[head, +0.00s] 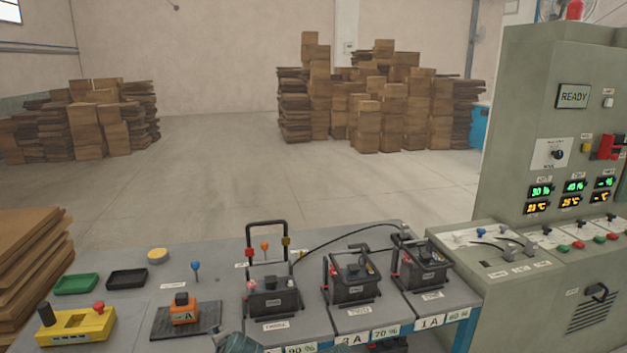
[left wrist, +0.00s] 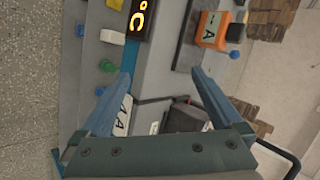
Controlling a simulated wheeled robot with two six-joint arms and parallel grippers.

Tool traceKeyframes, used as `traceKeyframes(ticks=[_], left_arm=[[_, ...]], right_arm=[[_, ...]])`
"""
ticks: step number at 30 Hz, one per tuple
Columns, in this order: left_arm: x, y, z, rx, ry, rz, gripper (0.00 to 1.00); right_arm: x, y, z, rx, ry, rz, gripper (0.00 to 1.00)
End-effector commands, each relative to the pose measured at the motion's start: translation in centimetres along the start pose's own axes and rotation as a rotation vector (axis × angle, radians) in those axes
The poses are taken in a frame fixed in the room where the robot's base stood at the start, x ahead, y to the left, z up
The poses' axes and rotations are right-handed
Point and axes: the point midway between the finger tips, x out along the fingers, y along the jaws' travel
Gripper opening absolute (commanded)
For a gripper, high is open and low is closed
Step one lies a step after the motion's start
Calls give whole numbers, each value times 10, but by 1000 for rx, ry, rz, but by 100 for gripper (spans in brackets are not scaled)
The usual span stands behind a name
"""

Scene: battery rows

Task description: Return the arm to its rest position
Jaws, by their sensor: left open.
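My left gripper (left wrist: 160,75) shows in the left wrist view with its two blue fingers spread wide. Nothing is held between the fingers. A black battery (left wrist: 185,117) lies in view behind the right finger, partly covered by the gripper body. An orange block marked A (left wrist: 213,30) is beyond the fingertips. In the head view, a teal-grey piece of my arm (head: 240,343) shows at the bottom edge, below the leftmost battery; no fingers can be made out there. My right gripper is in neither view.
Three black batteries, left (head: 273,291), middle (head: 352,279) and right (head: 425,265), stand on the bench (head: 215,268). The left one has a raised handle. A control cabinet (head: 520,110) reading READY stands at right. Cardboard stacks (head: 390,105) are far behind open floor.

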Motion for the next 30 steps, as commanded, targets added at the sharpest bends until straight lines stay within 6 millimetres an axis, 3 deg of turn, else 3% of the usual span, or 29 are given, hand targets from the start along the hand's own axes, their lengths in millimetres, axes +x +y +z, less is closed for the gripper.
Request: traceKeyframes(ticks=[1,3,6,12,17,30], left_arm=[[-35,15,-14,-105,-17,128,100],[-66,50,-24,-232,-68,293,100],[-108,90,-33,-350,-155,477,100],[-168,135,-37,-447,-302,683,100],[-184,146,-37,-465,-347,733,100],[-184,148,-36,-467,-351,736,100]], right_arm=[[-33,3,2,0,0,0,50],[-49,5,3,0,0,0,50],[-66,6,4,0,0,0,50],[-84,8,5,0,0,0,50],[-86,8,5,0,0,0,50],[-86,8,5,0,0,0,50]])
